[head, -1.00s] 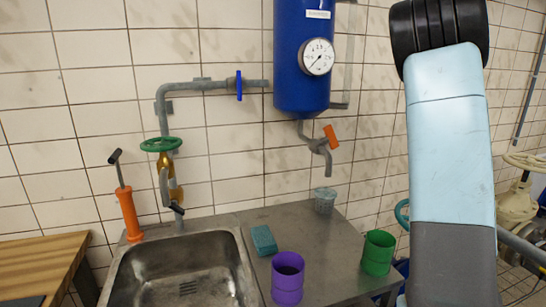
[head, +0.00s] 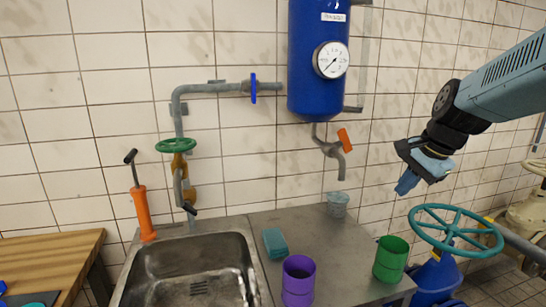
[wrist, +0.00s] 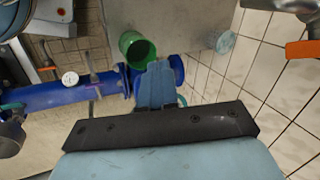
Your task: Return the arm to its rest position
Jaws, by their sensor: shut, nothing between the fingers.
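My gripper (head: 406,184) is at the right in the head view, above and to the right of the steel counter. It points down and to the left, and its fingers are shut with nothing held. My light-blue arm comes in from the right edge. In the wrist view my gripper's blue fingers (wrist: 157,85) show together at the middle. The green cup (wrist: 137,48) appears beyond them there, apart from the fingers.
A teal handwheel (head: 455,229) stands below and right of my gripper. A purple cup (head: 298,280), the green cup (head: 391,258), a sponge (head: 275,243) and a small tub (head: 338,204) stand on the counter (head: 333,250). A blue tank (head: 317,90) hangs on the wall.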

